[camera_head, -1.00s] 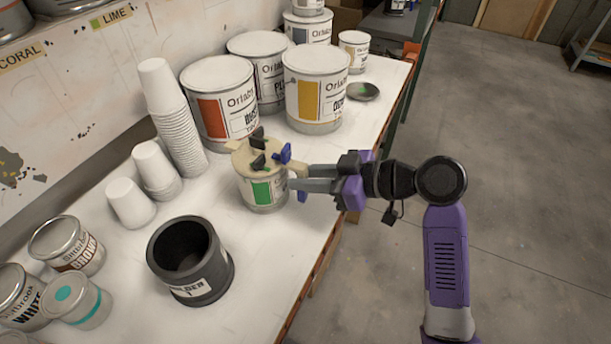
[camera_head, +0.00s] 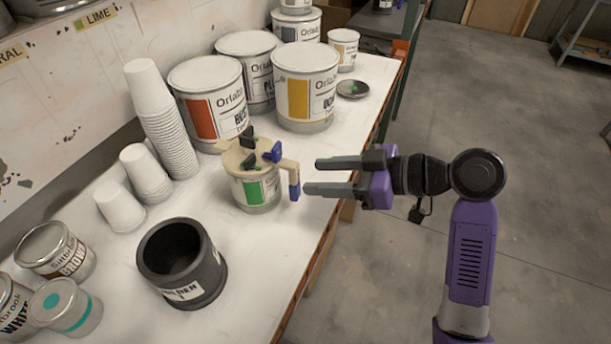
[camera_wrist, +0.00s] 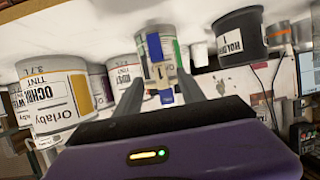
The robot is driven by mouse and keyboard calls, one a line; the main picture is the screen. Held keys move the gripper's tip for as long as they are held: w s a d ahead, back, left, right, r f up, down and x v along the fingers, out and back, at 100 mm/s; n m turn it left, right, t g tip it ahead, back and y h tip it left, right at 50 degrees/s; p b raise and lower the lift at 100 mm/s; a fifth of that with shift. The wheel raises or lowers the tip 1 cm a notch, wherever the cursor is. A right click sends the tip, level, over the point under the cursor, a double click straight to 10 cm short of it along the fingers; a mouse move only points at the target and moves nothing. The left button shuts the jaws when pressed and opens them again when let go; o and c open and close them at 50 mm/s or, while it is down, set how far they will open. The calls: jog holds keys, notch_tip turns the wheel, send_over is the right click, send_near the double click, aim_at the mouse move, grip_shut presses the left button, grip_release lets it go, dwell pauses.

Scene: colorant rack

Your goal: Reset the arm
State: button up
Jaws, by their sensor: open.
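My gripper (camera_head: 318,176) is open and empty, to the right of a small green-labelled can (camera_head: 255,192) on the table. The can wears a beige clamp-like lid (camera_head: 240,158) with black and blue knobs and a handle (camera_head: 289,172) with a blue end. A gap separates my fingertips from the handle. In the wrist view, which is tilted upside down, the can (camera_wrist: 157,55) shows ahead between the two fingers, with its handle facing me.
A black holder (camera_head: 185,262) stands at the front, with stacked white cups (camera_head: 165,120) behind. Large cans (camera_head: 308,90) stand at the back. Small cans (camera_head: 68,305) sit at the left. Clear floor (camera_head: 520,130) lies right of the table edge.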

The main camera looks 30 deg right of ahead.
jog(key=shift+v, duration=1.05)
